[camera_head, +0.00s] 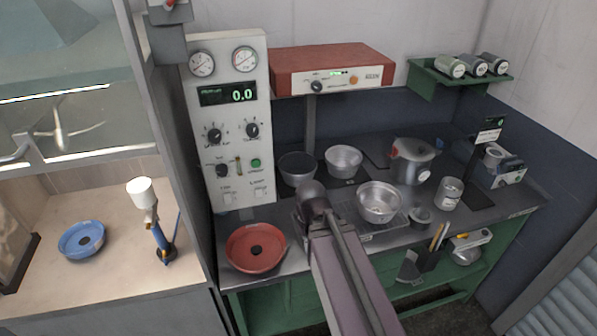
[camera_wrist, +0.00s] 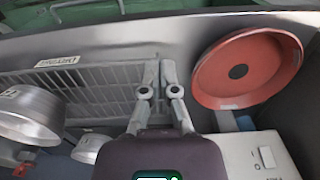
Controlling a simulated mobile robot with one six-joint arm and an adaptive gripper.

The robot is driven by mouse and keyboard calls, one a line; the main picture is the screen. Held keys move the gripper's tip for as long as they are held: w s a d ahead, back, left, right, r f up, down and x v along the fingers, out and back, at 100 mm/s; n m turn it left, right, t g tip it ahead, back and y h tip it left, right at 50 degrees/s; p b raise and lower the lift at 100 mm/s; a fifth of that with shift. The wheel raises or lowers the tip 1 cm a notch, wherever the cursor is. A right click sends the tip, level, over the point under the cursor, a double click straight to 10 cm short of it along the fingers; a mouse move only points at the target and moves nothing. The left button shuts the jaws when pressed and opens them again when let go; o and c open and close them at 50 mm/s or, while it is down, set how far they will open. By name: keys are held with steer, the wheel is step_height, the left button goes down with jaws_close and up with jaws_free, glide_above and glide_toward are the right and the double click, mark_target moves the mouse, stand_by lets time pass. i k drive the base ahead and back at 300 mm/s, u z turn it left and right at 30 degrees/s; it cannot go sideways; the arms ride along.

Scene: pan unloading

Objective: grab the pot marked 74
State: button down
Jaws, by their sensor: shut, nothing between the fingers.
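Several metal pots stand on the bench: a dark-inside pot (camera_head: 297,170), a silver pot (camera_head: 343,161), a large lidded pot (camera_head: 411,163) and a wide silver pot (camera_head: 379,204) on a wire rack. I cannot read the number 74 on any of them. In the wrist view a silver pot (camera_wrist: 32,118) with a small unreadable label is at the left, and part of another pot (camera_wrist: 90,148) shows lower down. My gripper (camera_wrist: 160,92) is shut and empty above the rack's end, between the pots and the red pan. In the head view my arm hides its fingers.
The red round pan (camera_head: 256,248) lies at the bench's left front; it is at the right in the wrist view (camera_wrist: 205,75). The wire rack (camera_wrist: 105,80) lies below my gripper. A control panel (camera_head: 231,120) stands at the left, and a jar (camera_head: 450,193) at the right.

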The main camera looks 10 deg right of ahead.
mark_target(296, 168)
steer(key=z, duration=0.05)
steer(key=k, duration=1.35)
steer(key=z, duration=0.45)
steer(key=i, duration=1.7)
steer(key=u, duration=0.55)
